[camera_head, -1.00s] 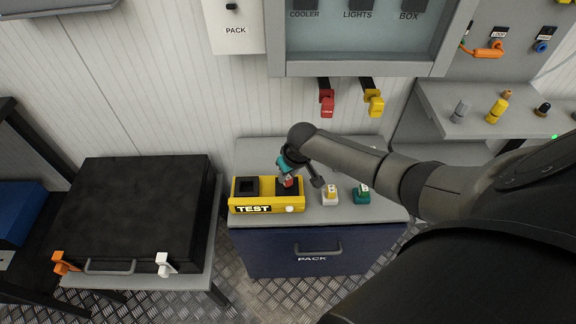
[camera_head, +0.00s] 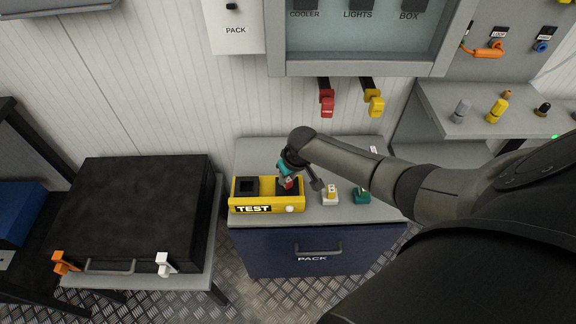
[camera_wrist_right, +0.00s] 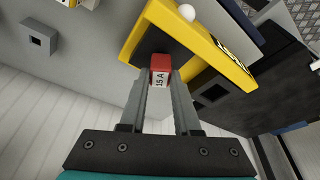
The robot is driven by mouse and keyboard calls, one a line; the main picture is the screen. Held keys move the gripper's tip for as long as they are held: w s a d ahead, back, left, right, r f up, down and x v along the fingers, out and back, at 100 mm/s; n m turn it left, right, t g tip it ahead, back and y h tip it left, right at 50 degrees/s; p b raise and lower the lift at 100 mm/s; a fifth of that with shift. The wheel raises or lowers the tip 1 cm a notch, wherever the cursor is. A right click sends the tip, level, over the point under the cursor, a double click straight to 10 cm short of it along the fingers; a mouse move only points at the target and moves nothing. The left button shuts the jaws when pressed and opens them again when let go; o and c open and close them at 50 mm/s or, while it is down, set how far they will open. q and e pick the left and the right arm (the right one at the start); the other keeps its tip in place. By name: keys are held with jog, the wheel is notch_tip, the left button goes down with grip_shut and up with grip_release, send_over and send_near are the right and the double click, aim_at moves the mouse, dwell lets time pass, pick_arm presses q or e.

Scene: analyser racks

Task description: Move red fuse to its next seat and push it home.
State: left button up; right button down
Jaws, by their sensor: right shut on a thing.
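The red fuse (camera_wrist_right: 161,68), marked 15 A, is between the fingertips of my right gripper (camera_wrist_right: 160,80) in the right wrist view. It also shows as a small red patch (camera_head: 288,183) in the head view. My right gripper (camera_head: 288,181) is shut on it, pointing down at the right-hand black seat of the yellow TEST block (camera_head: 240,205). The fuse's lower end is at that seat; I cannot tell how deep it sits. The TEST block's left-hand seat (camera_head: 246,186) looks empty. My left gripper is not in view.
A white-and-yellow piece (camera_head: 330,196) and a teal piece (camera_head: 362,196) stand right of the TEST block on the grey cabinet top (camera_head: 255,150). A black case (camera_head: 135,210) lies to the left. Red (camera_head: 327,106) and yellow (camera_head: 375,104) handles stick out from the wall behind.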

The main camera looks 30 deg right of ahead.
jog(key=shift+f, duration=0.15)
jog(key=shift+f, duration=0.15)
jog(key=c, duration=0.5)
grip_release()
jog(key=shift+c, duration=0.2)
